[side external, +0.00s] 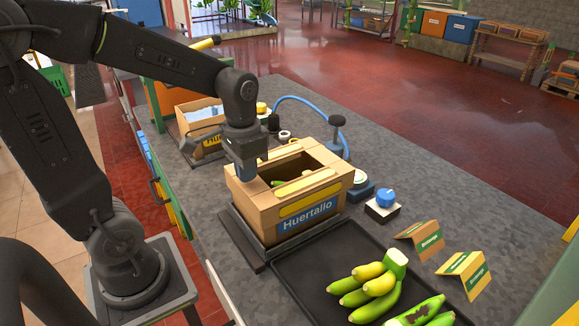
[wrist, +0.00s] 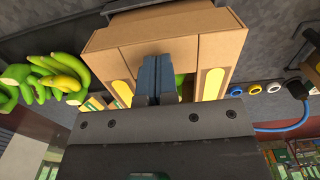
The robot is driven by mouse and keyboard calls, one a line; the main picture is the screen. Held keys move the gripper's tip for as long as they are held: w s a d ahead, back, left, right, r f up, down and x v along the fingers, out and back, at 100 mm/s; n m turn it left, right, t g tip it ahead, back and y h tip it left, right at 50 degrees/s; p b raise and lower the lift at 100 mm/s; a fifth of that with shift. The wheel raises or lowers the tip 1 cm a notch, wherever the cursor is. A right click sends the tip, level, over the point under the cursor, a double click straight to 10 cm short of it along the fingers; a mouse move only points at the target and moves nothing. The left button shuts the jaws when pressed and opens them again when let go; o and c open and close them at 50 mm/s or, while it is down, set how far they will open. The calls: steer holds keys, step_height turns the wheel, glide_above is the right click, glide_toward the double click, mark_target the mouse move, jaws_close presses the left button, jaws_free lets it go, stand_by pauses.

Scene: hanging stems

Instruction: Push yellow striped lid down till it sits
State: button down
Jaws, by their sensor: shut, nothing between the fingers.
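In the wrist view, yellow stripes of the lid (wrist: 213,84) lie on both sides of my fingers. My gripper (side external: 246,178) is shut and empty, pointing down at the carton's left end. Its blue-grey fingers (wrist: 156,80) overlap the lid area in the wrist view. I cannot tell whether they touch it, or whether the lid sits flush all round.
A black tray (side external: 290,284) with banana bunches (side external: 373,283) lies in front. Two folded cards (side external: 420,238), a blue knob (side external: 385,197) and a dark post with a blue hose (side external: 337,130) stand to the right. Another open carton (side external: 200,115) is behind. The grey table's far right is clear.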

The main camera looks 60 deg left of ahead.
step_height(320, 180, up, 8)
steer(key=shift+f, duration=0.15)
stand_by(0.6)
steer(key=s+d+f+t, duration=0.1)
steer(key=s+d+t, duration=0.4)
steer(key=s+d, duration=0.1)
steer(key=shift+d+t, duration=0.25)
steer(key=shift+t, duration=0.05)
stand_by(1.4)
